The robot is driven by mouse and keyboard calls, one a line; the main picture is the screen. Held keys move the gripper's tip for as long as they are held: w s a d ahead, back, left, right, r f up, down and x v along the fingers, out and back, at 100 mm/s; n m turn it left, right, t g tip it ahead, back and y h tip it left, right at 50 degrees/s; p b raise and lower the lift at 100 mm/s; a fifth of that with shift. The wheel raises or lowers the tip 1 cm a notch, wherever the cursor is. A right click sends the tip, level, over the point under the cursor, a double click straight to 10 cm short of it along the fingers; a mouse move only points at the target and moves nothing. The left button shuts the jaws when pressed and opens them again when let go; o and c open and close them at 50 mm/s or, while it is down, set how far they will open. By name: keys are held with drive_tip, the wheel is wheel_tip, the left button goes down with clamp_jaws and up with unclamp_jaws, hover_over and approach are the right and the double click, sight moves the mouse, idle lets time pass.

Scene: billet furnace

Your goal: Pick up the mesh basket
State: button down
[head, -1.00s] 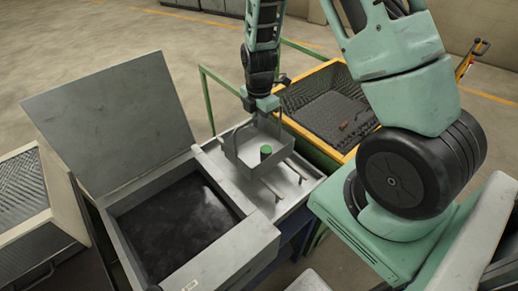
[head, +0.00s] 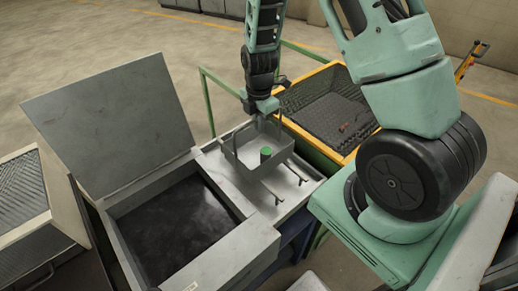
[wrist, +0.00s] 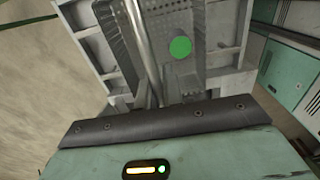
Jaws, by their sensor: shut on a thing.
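The mesh basket (head: 238,156) is a grey open box with a tall handle, in the middle of the head view. A green-topped cylinder (head: 266,152) is inside it; its green top (wrist: 180,47) also shows in the wrist view. My gripper (head: 264,112) is above the basket and shut on its handle; the fingertips are small and hard to make out. The basket hangs over a pale bench (head: 235,185) with thin bars on it. A gap under the basket is hard to judge. The wrist view shows the basket's perforated wall (wrist: 206,45) and a handle bar (wrist: 140,45).
A grey tank (head: 235,252) with dark contents and a raised lid (head: 115,125) stands to the left. A yellow-rimmed bin (head: 340,68) with small brown pieces is at the back right. A green rail (head: 207,100) stands behind the bench. Floor is open behind.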

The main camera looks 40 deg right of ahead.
drive_tip(key=shift+r, duration=0.1)
wheel_tip(320, 180, up, 10)
drive_tip(key=b, duration=0.2)
drive_tip(key=shift+b, duration=0.35)
idle(0.8)
